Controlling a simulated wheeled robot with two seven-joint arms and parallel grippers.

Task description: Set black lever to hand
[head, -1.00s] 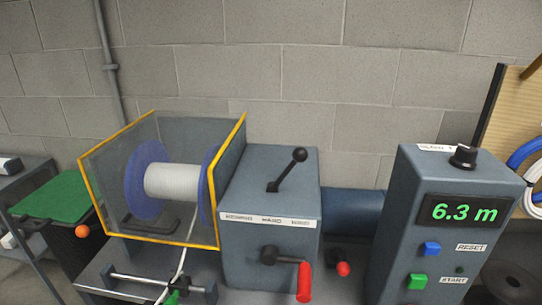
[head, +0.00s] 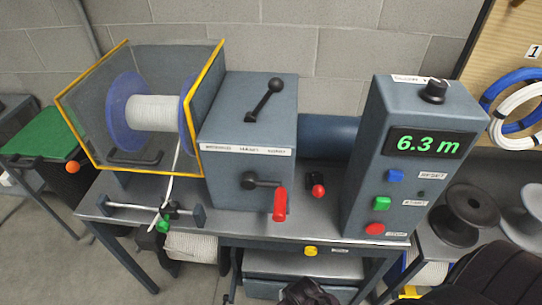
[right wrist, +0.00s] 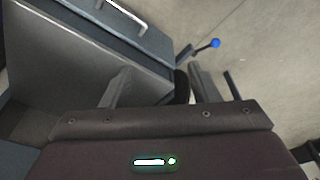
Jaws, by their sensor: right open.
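The black lever (head: 264,98) with a ball knob stands on top of the grey gearbox housing (head: 229,172), its knob leaning to the right and back. A white label strip (head: 246,150) with several words, too blurred to read, runs along the housing's upper front edge. My right gripper is open and empty in the right wrist view (right wrist: 158,85), low and away from the lever. Part of my right arm shows at the bottom right of the head view. My left gripper is not in view.
A clear guard with yellow edges (head: 128,171) encloses a spool left of the housing. A red crank handle (head: 280,204) juts from the housing front. A control box (head: 361,178) reading 6.3 m stands to the right. Shelves and a drawer lie below the bench.

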